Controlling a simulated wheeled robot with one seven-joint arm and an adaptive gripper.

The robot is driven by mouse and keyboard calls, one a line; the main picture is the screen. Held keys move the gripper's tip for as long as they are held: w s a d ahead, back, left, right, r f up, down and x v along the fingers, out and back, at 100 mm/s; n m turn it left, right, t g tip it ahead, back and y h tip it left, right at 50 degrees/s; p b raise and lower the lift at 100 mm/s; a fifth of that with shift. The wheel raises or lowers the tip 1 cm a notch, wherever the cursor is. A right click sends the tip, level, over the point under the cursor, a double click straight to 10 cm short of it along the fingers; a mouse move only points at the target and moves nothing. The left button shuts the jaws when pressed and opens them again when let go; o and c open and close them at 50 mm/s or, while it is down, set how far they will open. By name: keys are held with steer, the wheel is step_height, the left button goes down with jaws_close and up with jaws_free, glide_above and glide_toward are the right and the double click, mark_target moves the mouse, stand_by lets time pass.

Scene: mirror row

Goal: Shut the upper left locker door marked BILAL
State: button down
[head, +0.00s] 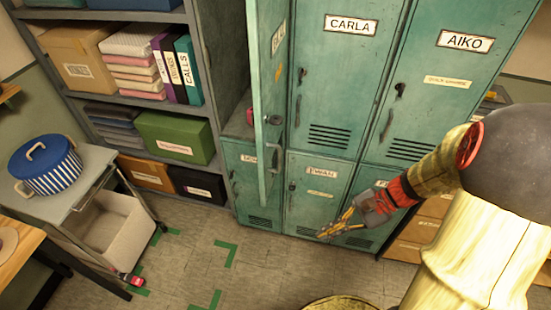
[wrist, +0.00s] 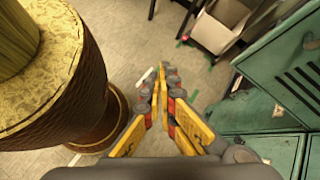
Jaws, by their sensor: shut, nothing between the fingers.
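The upper left locker door (head: 264,110) stands wide open, seen nearly edge-on in the head view. Its nameplate (head: 279,37) is too slanted to read fully. A latch handle (head: 274,120) shows on the door. My gripper (head: 322,234) is shut and empty, right of the open door and lower, in front of the lower lockers. In the wrist view my gripper (wrist: 166,72) points over the floor with its fingers together. A green vented locker panel (wrist: 285,60) is to its right; I cannot tell which door it is.
The CARLA door (head: 342,75), AIKO door (head: 450,75) and lower lockers (head: 318,190) are shut. Left are a shelf unit (head: 210,60) and a cart (head: 75,185) with a striped pot (head: 47,170). Floor with green marks (head: 190,265) is clear before the lockers.

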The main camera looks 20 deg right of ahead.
steer(key=w+d+r+m+t+y, duration=0.1)
steer(key=w+r+m+t+y, duration=0.3)
steer(key=w+m+t+y, duration=0.25)
steer(key=m+t, duration=0.2)
glide_toward(265, 165)
steer(key=shift+h, duration=0.35)
steer(key=x, duration=0.2)
steer(key=b+x, duration=0.1)
steer(key=x, duration=0.1)
steer(key=b+x, duration=0.1)
steer(key=x, duration=0.1)
steer(key=shift+a+r, duration=0.35)
steer(key=shift+r, duration=0.05)
steer(key=shift+a, duration=0.15)
steer(key=shift+w+a+m, duration=0.1)
steer(key=shift+m, duration=0.15)
